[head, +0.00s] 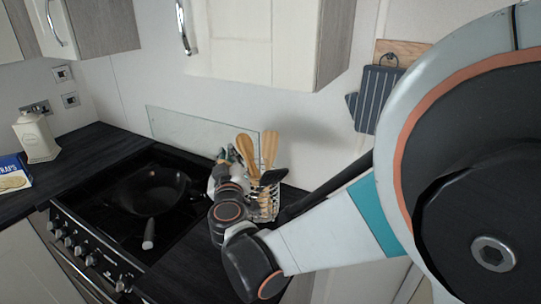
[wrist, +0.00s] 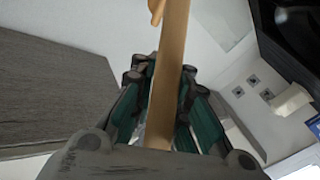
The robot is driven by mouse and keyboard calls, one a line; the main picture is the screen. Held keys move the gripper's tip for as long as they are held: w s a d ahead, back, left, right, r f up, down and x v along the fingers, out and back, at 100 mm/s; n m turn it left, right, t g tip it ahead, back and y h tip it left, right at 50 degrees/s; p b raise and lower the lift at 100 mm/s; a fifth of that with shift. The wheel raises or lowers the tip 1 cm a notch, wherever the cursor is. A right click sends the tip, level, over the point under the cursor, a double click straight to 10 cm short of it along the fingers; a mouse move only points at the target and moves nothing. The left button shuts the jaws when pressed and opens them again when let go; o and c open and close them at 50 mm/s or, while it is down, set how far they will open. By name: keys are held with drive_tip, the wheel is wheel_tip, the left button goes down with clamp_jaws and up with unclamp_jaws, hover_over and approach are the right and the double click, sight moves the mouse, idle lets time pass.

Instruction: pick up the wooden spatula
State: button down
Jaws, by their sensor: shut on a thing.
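The wooden spatula shows in the wrist view as a long light-brown wooden shaft (wrist: 172,60) running up between the fingers of my gripper (wrist: 161,76). The gripper is shut on it, with a teal-padded finger on each side. In the head view two wooden utensils rise above the wire holder (head: 265,206). The left one (head: 246,150) stands closest to my gripper (head: 228,156) and looks like the held one. The gripper is at the left side of the holder. The lower end of the held shaft is hidden, so I cannot tell whether it is clear of the holder.
A second wooden utensil (head: 269,147) and a black utensil (head: 273,176) stand in the holder. A dark pan (head: 150,190) sits on the hob to the left. A glass panel (head: 185,127) stands behind, and cupboards (head: 255,40) hang above.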

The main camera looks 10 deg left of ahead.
drive_tip(key=shift+r, duration=0.15)
wheel_tip(320, 180, up, 10)
drive_tip(key=p, duration=0.6)
drive_tip(key=shift+p, duration=0.4)
drive_tip(key=c, duration=2.3)
unclamp_jaws()
drive_tip(key=shift+s, duration=0.1)
clamp_jaws()
